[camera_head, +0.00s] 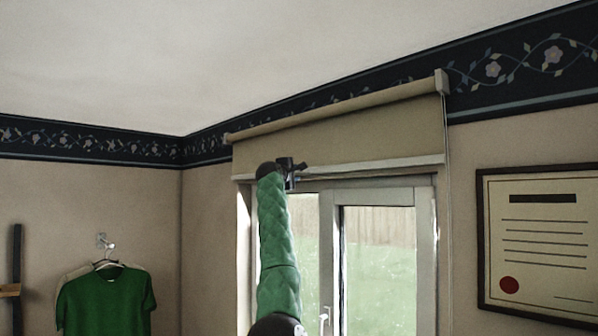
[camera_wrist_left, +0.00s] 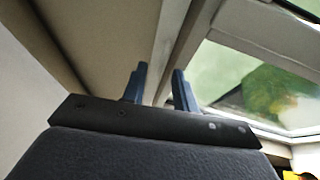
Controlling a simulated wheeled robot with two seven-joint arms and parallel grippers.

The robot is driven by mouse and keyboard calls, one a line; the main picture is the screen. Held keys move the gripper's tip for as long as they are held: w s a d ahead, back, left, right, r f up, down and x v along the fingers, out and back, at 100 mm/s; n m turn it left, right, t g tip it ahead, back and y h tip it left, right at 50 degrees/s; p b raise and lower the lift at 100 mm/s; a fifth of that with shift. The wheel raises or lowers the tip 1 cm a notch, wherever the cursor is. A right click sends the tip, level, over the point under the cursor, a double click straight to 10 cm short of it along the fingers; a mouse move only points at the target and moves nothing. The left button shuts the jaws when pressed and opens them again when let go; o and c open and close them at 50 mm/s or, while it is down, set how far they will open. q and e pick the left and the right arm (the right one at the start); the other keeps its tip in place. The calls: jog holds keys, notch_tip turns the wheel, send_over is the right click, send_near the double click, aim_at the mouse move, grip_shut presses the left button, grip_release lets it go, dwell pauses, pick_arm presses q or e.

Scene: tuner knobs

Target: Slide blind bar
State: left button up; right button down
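The roller blind (camera_head: 345,135) is partly lowered over the top of the window. Its pale bottom bar (camera_head: 385,163) runs across just above the window frame. My left gripper (camera_head: 301,166) is raised at the bar, left of its middle, and hides a short piece of it. In the left wrist view, the two dark fingers (camera_wrist_left: 160,88) stand apart, with nothing clearly held between them. The beige blind (camera_wrist_left: 120,40) rises behind the fingers there. I cannot tell whether the fingers touch the bar. My right gripper is in neither view.
The window (camera_head: 378,265) is below the blind, with grass and a fence outside. A thin cord (camera_head: 446,135) hangs at the blind's right end. A framed certificate (camera_head: 540,240) hangs on the right. A green shirt (camera_head: 105,300) hangs at the lower left.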

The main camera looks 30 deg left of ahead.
pick_arm(q)
jog(key=shift+w+r+p, duration=0.1)
jog(key=shift+w+p, duration=0.45)
jog(key=shift+w, duration=0.6)
grip_shut()
